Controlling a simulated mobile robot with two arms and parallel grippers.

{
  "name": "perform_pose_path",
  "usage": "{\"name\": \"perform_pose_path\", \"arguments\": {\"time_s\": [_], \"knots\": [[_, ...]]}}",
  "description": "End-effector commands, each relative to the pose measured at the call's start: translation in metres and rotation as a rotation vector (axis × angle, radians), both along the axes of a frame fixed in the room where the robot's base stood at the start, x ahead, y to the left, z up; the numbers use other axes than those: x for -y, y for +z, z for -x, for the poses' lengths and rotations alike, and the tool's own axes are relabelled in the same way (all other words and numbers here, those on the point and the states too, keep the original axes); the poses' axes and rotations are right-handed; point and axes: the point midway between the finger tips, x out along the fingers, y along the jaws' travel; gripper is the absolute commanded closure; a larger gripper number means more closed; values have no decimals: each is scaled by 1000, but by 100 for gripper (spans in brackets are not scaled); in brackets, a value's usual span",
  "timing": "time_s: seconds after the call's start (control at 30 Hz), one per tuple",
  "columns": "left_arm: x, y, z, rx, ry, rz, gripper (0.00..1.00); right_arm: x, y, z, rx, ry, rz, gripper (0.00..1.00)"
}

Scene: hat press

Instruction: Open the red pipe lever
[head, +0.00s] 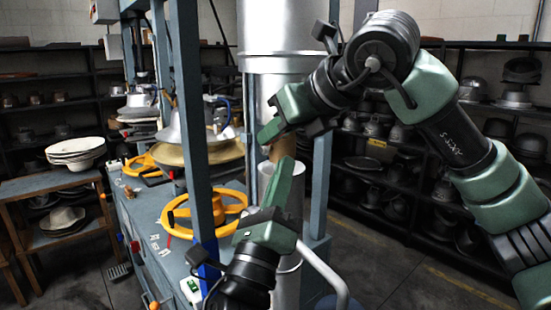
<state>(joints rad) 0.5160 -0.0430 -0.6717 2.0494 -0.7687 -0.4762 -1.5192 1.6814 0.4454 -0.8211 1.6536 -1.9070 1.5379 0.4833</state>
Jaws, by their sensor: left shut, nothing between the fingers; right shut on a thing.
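I cannot make out a red pipe lever in the head view. A large silver pipe (283,85) stands upright in the middle, with a small brownish part (282,148) on its lower section. My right gripper (266,134) reaches in from the right, beside this part. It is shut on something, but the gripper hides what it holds. My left gripper (284,170) is lower, pointing up in front of the pipe, close below the right one. It is shut and empty. The two grippers and arms cover part of the pipe.
The press bench (150,235) with blue posts and a yellow handwheel (205,213) stands just left of the pipe. A wooden stand (55,182) with hats is farther left. Shelves (370,150) line the back. Open floor (400,280) lies at the lower right.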

Motion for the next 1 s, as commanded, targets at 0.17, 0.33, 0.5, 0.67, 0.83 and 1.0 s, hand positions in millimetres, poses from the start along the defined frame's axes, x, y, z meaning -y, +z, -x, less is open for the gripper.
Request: {"name": "perform_pose_path", "arguments": {"time_s": [0.17,0.33,0.5,0.67,0.83,1.0], "knots": [[-9,18,-10,2,2,0,100,1,1,-1,1,-3,-2,100],[-11,23,-13,1,-1,0,100,1,1,-1,2,-3,-2,100],[-11,23,-13,0,0,0,100,1,1,-1,1,-3,-2,100],[-11,24,-13,1,0,-1,100,1,1,-1,1,-3,-2,100],[-15,36,-18,5,2,-1,100,1,1,0,2,-2,-1,100],[-17,39,-19,6,6,4,100,-1,0,1,-2,2,3,100]]}}
